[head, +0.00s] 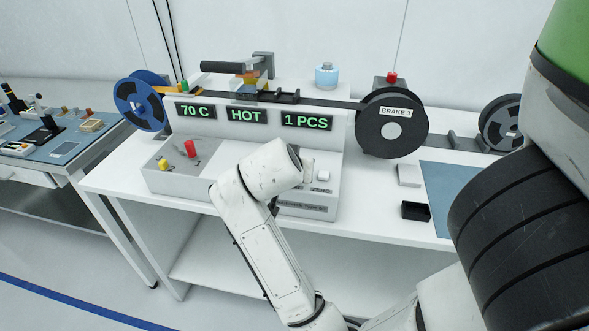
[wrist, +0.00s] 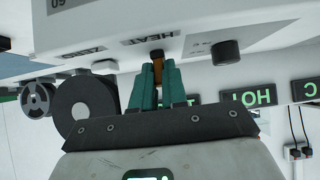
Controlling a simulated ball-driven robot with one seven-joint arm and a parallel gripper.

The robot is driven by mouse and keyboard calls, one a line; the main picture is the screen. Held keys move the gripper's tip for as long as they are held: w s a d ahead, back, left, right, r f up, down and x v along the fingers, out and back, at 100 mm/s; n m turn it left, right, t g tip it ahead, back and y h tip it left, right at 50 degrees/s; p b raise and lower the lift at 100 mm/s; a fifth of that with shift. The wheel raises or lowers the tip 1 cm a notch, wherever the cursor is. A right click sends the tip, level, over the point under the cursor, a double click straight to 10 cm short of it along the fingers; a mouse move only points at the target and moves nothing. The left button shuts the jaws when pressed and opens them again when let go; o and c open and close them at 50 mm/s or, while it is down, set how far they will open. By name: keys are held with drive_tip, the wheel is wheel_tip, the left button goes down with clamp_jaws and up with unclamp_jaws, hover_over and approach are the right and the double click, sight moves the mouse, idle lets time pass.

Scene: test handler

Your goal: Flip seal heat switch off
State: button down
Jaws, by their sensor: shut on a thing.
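The seal heat switch (wrist: 157,54) shows in the wrist view as a small brown lever beside the HEAT label, on the white machine panel. My gripper (wrist: 157,70) has its two teal fingers closed around this lever. The fingers cover most of it, so I cannot tell which way it tilts. In the head view my arm hides the gripper and the switch. The machine's green displays read 70 C (head: 195,111), HOT (head: 246,115) and 1 PCS (head: 306,121).
A black knob (wrist: 225,52) and a pale button (wrist: 105,67) by the ZERO label flank the switch. A red knob (head: 190,148) and a yellow knob (head: 163,164) stand on the left panel. The BRAKE 3 reel (head: 391,140) is at the right. A black box (head: 415,211) sits near the table edge.

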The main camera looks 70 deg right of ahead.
drive_tip(key=c, duration=1.2)
unclamp_jaws()
drive_tip(key=shift+o, duration=0.2)
drive_tip(key=v, duration=1)
drive_tip(key=shift+a+r, duration=0.25)
drive_tip(key=shift+a, duration=0.05)
drive_tip(key=w+a+f+n+t+y, duration=0.1)
drive_tip(key=a+f+n+y, duration=0.1)
drive_tip(key=f+n, duration=0.5)
drive_tip(key=w+a+f+n+t+y, duration=0.1)
drive_tip(key=a+f+n+y, duration=0.2)
drive_tip(key=f, duration=0.7)
drive_tip(key=s+a+f+n+g+y, duration=0.1)
drive_tip(key=s+a+f+n+y, duration=0.4)
drive_tip(key=a+f, duration=0.6)
drive_tip(key=shift+s+a+f+n+g, duration=0.25)
drive_tip(key=shift+s+f+n+g, duration=0.15)
drive_tip(key=shift+s+f+n, duration=0.65)
